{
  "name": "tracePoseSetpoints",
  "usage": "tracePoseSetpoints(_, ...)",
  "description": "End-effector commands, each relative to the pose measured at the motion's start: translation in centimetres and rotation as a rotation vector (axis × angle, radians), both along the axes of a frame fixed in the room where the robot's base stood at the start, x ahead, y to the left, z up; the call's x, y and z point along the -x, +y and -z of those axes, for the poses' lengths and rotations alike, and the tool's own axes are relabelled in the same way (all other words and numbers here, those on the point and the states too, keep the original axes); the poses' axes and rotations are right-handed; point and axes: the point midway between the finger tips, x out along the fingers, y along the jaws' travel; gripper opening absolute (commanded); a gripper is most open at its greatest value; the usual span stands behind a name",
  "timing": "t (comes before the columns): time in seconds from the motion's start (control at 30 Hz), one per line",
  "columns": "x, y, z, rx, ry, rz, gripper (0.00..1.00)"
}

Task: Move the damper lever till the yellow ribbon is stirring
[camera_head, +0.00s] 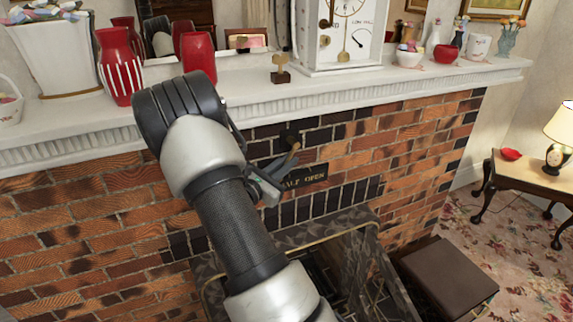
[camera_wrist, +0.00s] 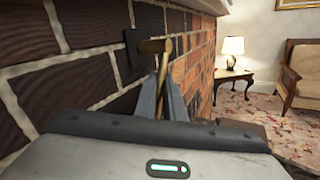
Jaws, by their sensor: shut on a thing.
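The damper lever (camera_head: 294,150) is a brass-coloured rod with a short crossbar end, at a dark plate on the brick chimney front. In the wrist view the lever (camera_wrist: 154,46) shows close up, its crossbar standing above my fingertips. My gripper (camera_head: 278,172) reaches it from below left. In the wrist view the grey fingers of my gripper (camera_wrist: 161,80) are shut on the lever's rod just under the crossbar. I make out no yellow ribbon in either view; my arm hides part of the fireplace.
A dark sign (camera_head: 305,178) reading "OPEN", its first word partly covered, is just right of my gripper. The white mantelpiece (camera_head: 400,92) above carries red vases and a clock (camera_head: 340,38). A metal-framed fire screen (camera_head: 350,240) and a brown box (camera_head: 447,275) stand below.

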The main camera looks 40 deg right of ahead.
Motion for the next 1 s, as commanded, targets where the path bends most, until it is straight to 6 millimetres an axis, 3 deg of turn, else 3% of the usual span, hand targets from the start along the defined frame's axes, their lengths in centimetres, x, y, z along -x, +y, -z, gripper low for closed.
tracePoseSetpoints(0.2,0.1,-0.6,1.0,0.123,0.031,-0.001,0.00)
tracePoseSetpoints(0.6,0.5,-2.0,1.0,0.373,0.092,-0.002,0.00)
tracePoseSetpoints(1.0,0.6,-2.5,0.8,0.467,0.113,-0.001,0.00)
